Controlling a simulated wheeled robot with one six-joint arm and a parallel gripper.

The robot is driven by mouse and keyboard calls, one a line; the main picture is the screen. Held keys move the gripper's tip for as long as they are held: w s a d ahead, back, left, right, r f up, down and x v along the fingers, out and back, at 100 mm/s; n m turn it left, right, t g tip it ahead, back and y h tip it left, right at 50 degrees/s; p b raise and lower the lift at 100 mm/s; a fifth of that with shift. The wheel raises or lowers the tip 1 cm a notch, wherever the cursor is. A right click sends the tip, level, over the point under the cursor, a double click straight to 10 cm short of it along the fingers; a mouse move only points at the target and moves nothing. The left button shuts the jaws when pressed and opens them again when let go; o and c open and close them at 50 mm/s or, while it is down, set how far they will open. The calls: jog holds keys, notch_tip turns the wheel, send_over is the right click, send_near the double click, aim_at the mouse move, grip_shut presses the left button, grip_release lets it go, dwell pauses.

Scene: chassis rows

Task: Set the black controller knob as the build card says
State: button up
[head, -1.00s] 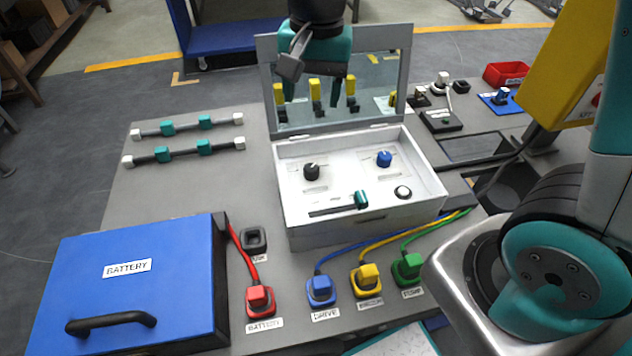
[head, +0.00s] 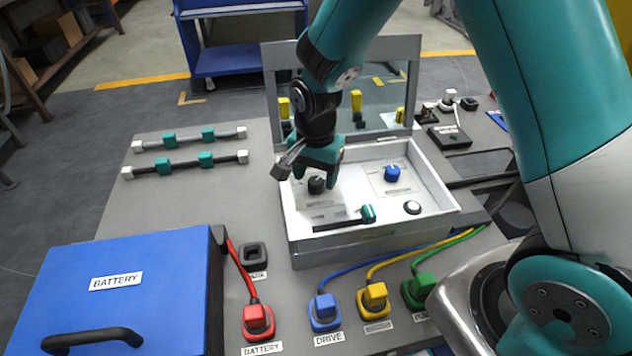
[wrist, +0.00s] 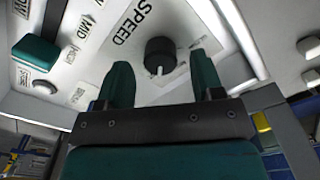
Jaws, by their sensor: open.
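The black controller knob (head: 316,185) sits on the white panel inside the open controller box (head: 300,251), at its left. In the wrist view the black knob (wrist: 160,53) has a white pointer mark facing toward my gripper, beside the label SPEED (wrist: 130,32). My gripper (head: 318,178) is open just above the knob in the head view. In the wrist view its two teal fingers (wrist: 160,82) point at the knob from either side, with the knob beyond the tips. No build card can be made out.
A blue knob (head: 392,173), a teal-handled slider (head: 367,213) and a round white button (head: 412,207) share the panel. The raised lid (head: 404,84) stands behind my gripper. Red, blue, yellow and green plugs line the front; a blue battery (head: 130,300) is at left.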

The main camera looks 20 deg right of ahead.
jog(key=shift+f, duration=1)
jog(key=c, duration=0.9)
